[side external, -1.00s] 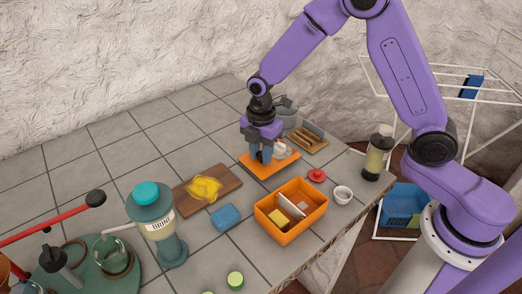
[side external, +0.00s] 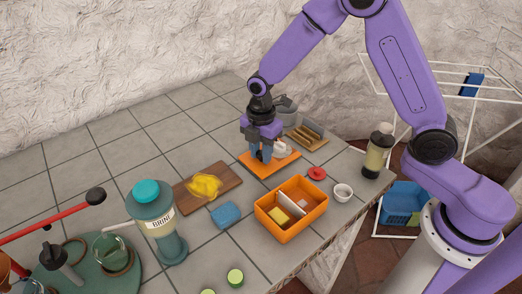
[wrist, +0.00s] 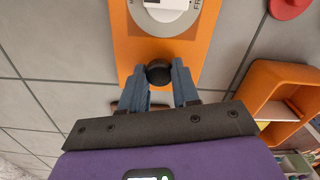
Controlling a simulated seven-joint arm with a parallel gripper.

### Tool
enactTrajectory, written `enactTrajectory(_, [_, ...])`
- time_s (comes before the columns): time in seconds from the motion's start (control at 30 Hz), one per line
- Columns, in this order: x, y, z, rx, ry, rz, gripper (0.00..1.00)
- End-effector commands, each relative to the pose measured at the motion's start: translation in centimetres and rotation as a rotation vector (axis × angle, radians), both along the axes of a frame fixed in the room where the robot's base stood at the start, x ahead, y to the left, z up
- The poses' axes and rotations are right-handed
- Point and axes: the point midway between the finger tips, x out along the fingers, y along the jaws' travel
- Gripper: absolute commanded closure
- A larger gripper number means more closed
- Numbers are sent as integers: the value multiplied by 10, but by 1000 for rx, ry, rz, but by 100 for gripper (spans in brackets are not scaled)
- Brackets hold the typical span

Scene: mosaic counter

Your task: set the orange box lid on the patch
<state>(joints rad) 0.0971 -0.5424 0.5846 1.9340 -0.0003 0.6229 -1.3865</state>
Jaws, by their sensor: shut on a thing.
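The orange box lid (side external: 252,163) is a flat orange panel low over or on the grey tiles; it also shows in the wrist view (wrist: 128,40). A round black knob (wrist: 158,73) stands at its near end. My gripper (side external: 262,156) points down over the lid, and its blue fingers (wrist: 159,76) are shut on the knob. A grey disc (wrist: 153,23) with a white block and partly cut-off lettering shows on the lid. I cannot make out a separate patch; the lid may cover it. Contact under the lid is hidden.
An open orange box (side external: 290,229) with small items stands in front, beside a red disc (side external: 317,173) and a white cup (side external: 343,192). A wooden board (side external: 225,177) with a yellow cloth lies left. A brown tray (side external: 311,137) and grey pot (side external: 287,109) are behind.

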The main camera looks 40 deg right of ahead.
Motion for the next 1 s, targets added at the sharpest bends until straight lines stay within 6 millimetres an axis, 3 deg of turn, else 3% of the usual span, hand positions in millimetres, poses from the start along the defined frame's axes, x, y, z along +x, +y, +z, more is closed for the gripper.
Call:
enactTrajectory(0.37, [0,0,-1,0,-1,0,100])
enactTrajectory(0.4, [0,0,-1,0,-1,0,57])
enactTrajectory(0.47, [0,0,-1,0,-1,0,40])
enactTrajectory(0.77, [0,0,0,0,0,0,40])
enactTrajectory(1.0, [1,0,13,1,-2,0,40])
